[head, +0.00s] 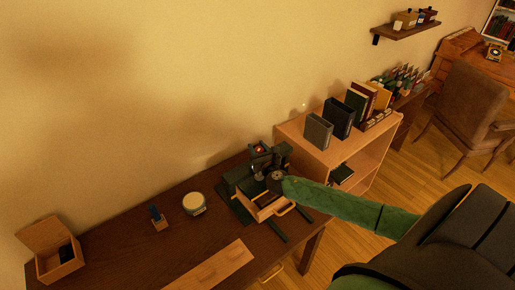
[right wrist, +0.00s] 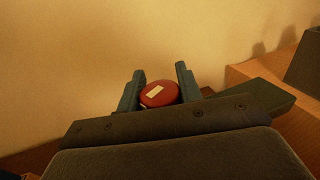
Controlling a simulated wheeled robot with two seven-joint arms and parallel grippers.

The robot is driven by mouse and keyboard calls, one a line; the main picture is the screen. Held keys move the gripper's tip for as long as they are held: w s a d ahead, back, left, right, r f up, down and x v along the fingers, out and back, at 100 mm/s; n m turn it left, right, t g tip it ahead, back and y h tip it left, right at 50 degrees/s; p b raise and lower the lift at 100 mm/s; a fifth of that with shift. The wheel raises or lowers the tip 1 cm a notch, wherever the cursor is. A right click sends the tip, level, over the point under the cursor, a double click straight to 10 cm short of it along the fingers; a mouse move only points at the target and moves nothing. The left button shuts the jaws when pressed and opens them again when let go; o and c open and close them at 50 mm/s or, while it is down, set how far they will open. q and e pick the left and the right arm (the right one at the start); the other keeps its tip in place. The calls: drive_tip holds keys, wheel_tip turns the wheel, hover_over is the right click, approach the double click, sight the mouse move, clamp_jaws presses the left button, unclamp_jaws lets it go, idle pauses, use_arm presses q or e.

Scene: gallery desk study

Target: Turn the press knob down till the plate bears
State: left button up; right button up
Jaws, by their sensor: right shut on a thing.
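The dark press (head: 236,183) stands at the right end of the desk, with a pale wooden tray-like part at its front. Its round red knob (right wrist: 159,94) has a pale rectangular mark and sits between the two fingers of my right gripper (right wrist: 159,76). My right gripper (head: 268,166) is shut on the knob, its arm reaching in from the right over the press. The press plate is hidden or too small to make out, so I cannot tell whether it bears. My left gripper is not in view.
The brown desk (head: 120,240) carries a round pale tin (head: 194,203), a small holder (head: 158,218), an open wooden box (head: 58,252) and a flat board (head: 215,268). A bookcase (head: 330,160) stands close right of the press. The wall is close behind.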

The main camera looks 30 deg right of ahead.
drive_tip(key=o, duration=1)
drive_tip(key=shift+s, duration=0.1)
